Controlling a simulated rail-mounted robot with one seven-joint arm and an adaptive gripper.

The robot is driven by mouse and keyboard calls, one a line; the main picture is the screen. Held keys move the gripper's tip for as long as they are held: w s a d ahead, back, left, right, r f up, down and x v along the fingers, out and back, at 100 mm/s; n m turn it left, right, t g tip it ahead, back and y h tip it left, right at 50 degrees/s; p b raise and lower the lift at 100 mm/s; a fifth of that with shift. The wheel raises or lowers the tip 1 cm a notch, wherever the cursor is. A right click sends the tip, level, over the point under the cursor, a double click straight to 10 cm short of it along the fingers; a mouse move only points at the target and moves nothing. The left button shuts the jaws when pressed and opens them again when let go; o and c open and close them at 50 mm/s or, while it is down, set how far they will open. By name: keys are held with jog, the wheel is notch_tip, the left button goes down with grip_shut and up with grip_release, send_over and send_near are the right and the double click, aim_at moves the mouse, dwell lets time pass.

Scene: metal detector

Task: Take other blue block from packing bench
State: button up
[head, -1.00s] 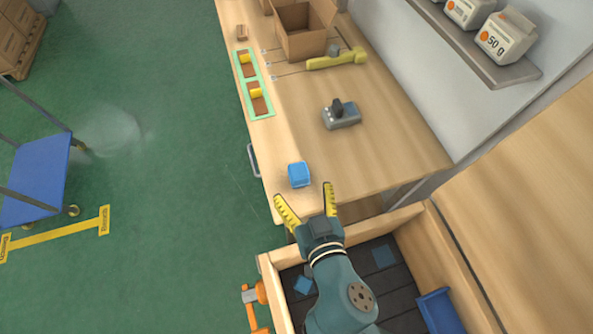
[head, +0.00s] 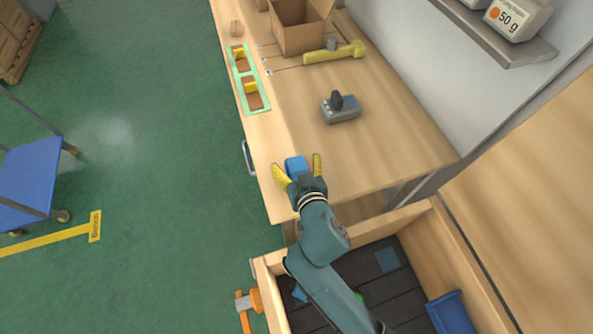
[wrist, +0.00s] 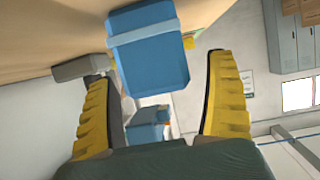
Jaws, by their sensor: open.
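The blue block (head: 295,167) sits on the near end of the wooden packing bench (head: 365,165), close to its left edge. It has a lighter blue band, seen in the wrist view (wrist: 150,65). My gripper (head: 297,168) is open, its yellow fingers on either side of the block in the head view. In the wrist view the block lies ahead between the open fingers (wrist: 165,95), nearer the top; I cannot tell whether they touch it.
A grey device with a black knob (head: 340,107) stands farther up the bench. A yellow tool (head: 335,53), an open cardboard box (head: 300,35) and a green-edged tray (head: 266,100) lie beyond. A wooden bin (head: 425,230) is under my arm.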

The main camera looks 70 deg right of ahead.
jog(key=x, duration=0.3)
jog(key=shift+r, duration=0.1)
jog(key=shift+s, duration=0.1)
jog(key=shift+c, duration=0.3)
jog(key=c, duration=1.2)
